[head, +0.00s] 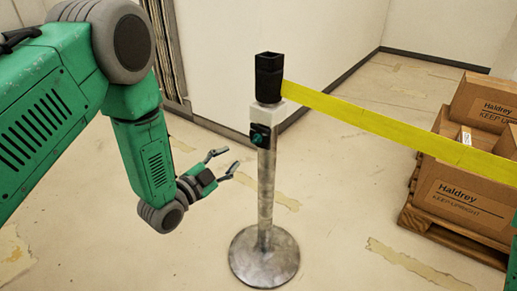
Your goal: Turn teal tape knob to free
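A teal knob (257,138) sits on a small black plate on the upper part of a metal stanchion post (266,190). The post stands upright on a round grey base. A black square head (269,77) tops it, and a yellow tape (390,127) runs from the head to the right, out of the picture. My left gripper (226,163) is open and empty, just left of the post and below the knob, apart from both. My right gripper is not in view; only a green part shows at the right edge.
Cardboard boxes (462,196) marked Haldrey stand on a wooden pallet (450,238) at the right. A white wall corner (230,60) is behind the post. The worn floor around the post's base is clear.

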